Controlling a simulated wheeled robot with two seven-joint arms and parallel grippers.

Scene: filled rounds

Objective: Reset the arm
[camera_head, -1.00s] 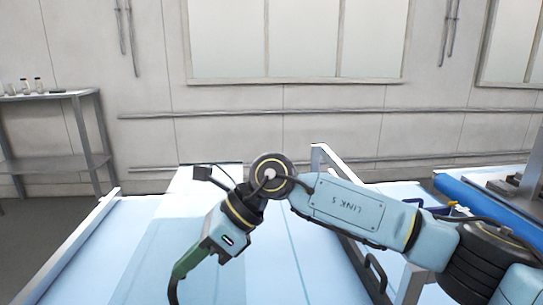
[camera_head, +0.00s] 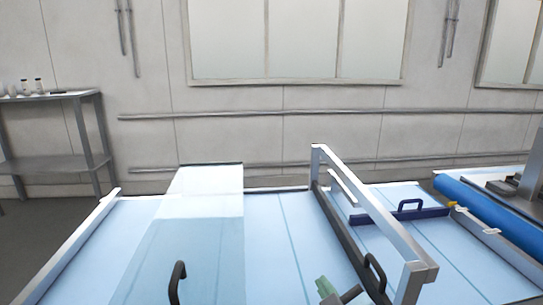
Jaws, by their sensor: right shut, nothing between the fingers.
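My right gripper (camera_head: 328,287) shows only as a small green and grey part at the bottom edge, right of centre. It is shut and empty, low over the pale blue table (camera_head: 275,215). The rest of my right arm is out of view below the frame. My left gripper is not in view.
A raised metal rail (camera_head: 372,208) runs along the table close to the right of my gripper. A black handle (camera_head: 375,272) stands beside the rail, and another black handle (camera_head: 177,280) stands at the left. A blue roller (camera_head: 485,208) lies far right. A shelf (camera_head: 50,130) stands back left.

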